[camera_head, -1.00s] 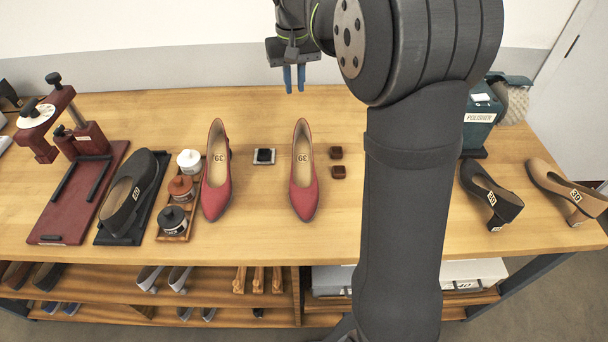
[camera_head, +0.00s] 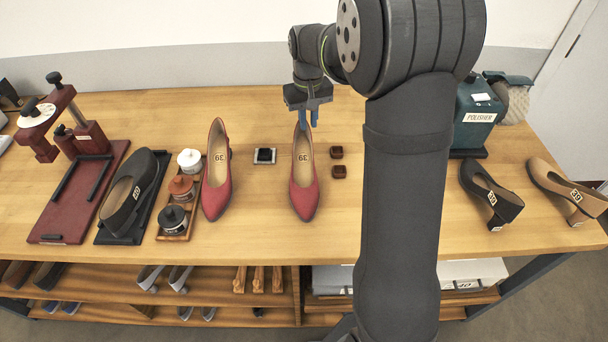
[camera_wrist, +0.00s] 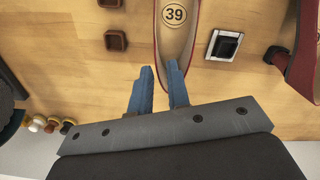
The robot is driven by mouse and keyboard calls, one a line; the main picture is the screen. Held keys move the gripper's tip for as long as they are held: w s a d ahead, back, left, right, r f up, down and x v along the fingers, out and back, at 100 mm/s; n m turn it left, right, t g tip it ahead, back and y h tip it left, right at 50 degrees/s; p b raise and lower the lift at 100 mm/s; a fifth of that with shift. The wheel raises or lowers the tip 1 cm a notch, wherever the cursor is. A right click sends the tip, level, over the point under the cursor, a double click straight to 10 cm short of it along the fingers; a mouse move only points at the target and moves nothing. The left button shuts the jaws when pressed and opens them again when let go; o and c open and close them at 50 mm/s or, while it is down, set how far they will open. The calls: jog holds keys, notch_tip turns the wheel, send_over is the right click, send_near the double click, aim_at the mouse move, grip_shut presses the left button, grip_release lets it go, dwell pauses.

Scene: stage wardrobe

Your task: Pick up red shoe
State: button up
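Two red shoes marked 39 stand upright on the wooden table (camera_head: 330,228). The right red shoe (camera_head: 304,190) is below my gripper (camera_head: 309,120) in the head view, with its heel end partly hidden behind the fingers. The left red shoe (camera_head: 216,185) stands apart to the left.
A small dark square pad (camera_head: 264,156) lies between the shoes. Two small brown blocks (camera_head: 338,162) sit right of the right shoe. A tray with lidded jars (camera_head: 172,217) borders the left shoe. Black shoes, a tan shoe (camera_head: 566,190) and a polisher (camera_head: 478,118) stand farther off.

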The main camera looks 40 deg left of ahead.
aim_at(309, 141)
jog(key=f, duration=0.4)
jog(key=shift+w+f, duration=0.25)
jog(key=shift+f, duration=0.15)
grip_shut()
jog(key=shift+a+r, duration=0.1)
